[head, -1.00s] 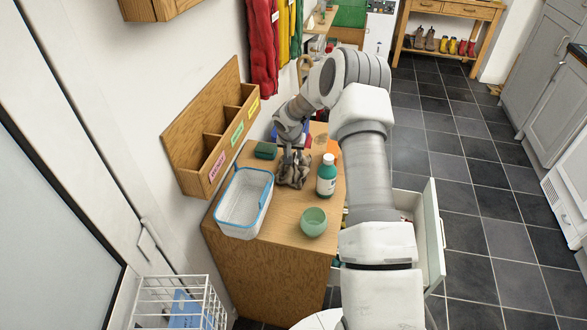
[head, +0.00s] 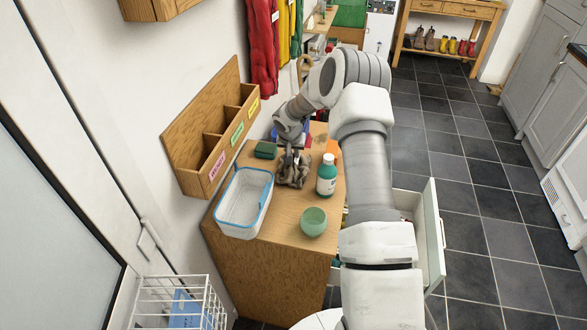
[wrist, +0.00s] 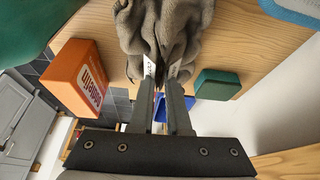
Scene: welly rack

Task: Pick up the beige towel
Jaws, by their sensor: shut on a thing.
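The beige towel (head: 293,170) is a crumpled grey-beige bundle on the wooden cabinet top (head: 271,233). It also shows in the wrist view (wrist: 165,30), bunched at the fingertips. My gripper (head: 291,151) comes down on it from above and behind. In the wrist view my gripper's fingers (wrist: 160,85) are close together and pinch a fold of the towel. The head view does not show clearly whether the towel touches the top all over.
A blue-rimmed basket (head: 243,203) is to the left. A dark green block (head: 266,150) and an orange box (wrist: 77,78) are close by. An open drawer (head: 432,235) juts out right.

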